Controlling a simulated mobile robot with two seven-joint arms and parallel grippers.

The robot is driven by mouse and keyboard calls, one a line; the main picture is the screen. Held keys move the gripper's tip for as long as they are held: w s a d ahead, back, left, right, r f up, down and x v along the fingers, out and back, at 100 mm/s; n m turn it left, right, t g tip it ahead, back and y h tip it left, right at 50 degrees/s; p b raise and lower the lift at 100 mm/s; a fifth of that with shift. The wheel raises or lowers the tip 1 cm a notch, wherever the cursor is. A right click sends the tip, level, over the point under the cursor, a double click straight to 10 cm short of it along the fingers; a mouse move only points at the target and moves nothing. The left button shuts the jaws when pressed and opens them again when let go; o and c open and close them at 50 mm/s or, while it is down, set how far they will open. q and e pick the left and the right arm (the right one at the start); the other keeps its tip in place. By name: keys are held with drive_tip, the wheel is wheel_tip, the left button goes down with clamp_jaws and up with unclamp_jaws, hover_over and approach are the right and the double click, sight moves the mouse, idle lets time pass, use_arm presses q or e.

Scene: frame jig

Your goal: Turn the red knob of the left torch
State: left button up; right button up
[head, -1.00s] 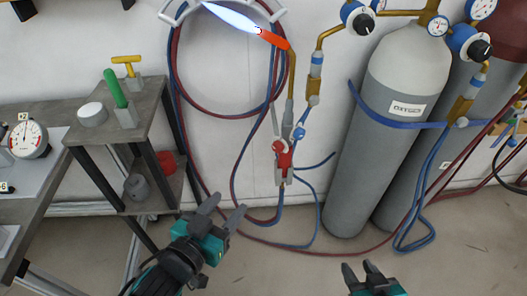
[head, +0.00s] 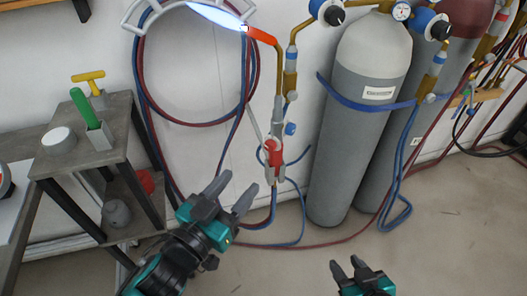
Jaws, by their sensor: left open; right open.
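The torch (head: 279,115) hangs upright on the wall in the head view, with a bright blue-white flame (head: 215,16) leaving its orange-red tip (head: 262,36) to the left. A red part (head: 274,152), which looks like the red knob, is low on its handle, and a blue knob (head: 290,129) is just above and right of it. My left gripper (head: 231,188) is open and empty, below and left of the red part and apart from it in the picture. My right gripper (head: 348,264) is open and empty at the bottom, over the floor.
A grey oxygen cylinder (head: 340,150) stands right of the torch, strapped beside a second one. Red and blue hoses (head: 145,75) loop on the wall. A grey shelf stand (head: 115,135) with a green-handled tool (head: 85,108) is at left. Floor at lower right is clear.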

sight(268, 149)
use_arm(q)
drive_tip(key=x, duration=1)
drive_tip(key=shift+w+d, duration=0.1)
drive_tip(key=shift+w, duration=0.25)
drive_tip(key=shift+c, duration=0.4)
clamp_jaws()
